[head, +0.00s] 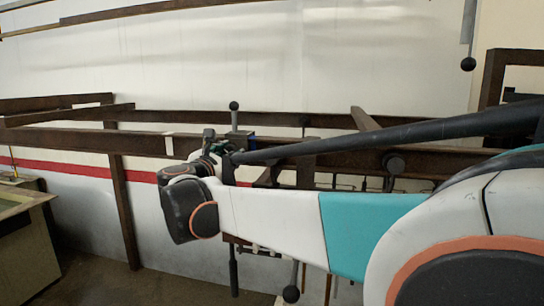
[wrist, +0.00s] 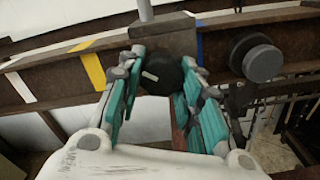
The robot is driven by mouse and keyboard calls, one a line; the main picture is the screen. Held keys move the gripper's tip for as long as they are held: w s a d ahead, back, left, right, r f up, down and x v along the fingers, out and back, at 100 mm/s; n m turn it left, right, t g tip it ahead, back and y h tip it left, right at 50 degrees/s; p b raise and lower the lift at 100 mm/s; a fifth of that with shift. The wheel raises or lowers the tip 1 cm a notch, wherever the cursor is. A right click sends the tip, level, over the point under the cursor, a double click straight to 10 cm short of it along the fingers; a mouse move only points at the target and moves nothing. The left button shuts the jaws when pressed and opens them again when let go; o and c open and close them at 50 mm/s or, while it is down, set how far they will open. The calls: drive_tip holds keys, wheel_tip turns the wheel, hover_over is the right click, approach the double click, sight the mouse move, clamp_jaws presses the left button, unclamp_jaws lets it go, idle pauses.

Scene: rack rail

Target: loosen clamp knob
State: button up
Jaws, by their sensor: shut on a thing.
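In the wrist view, a black round clamp knob (wrist: 159,75) with a short white mark sits between the teal-padded fingers of my gripper (wrist: 163,62). The fingers are closed on the knob from left and right. The knob is at the front of a grey-brown clamp block (wrist: 165,36) on the brown rail, with a grey post rising from its top. In the head view, my gripper (head: 214,146) is at the rail beside the clamp, and my own wrist and arm hide the knob there.
A long brown rail (head: 140,143) runs across in front of a white wall with a red stripe. In the wrist view, a second dark round knob (wrist: 257,57) lies to the right, and yellow tape (wrist: 87,65) marks the rail at left. A ball-ended rod (head: 468,63) hangs at upper right.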

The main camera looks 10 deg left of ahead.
sight(228, 146)
drive_tip(key=o, duration=1.1)
wheel_tip(228, 146, up, 10)
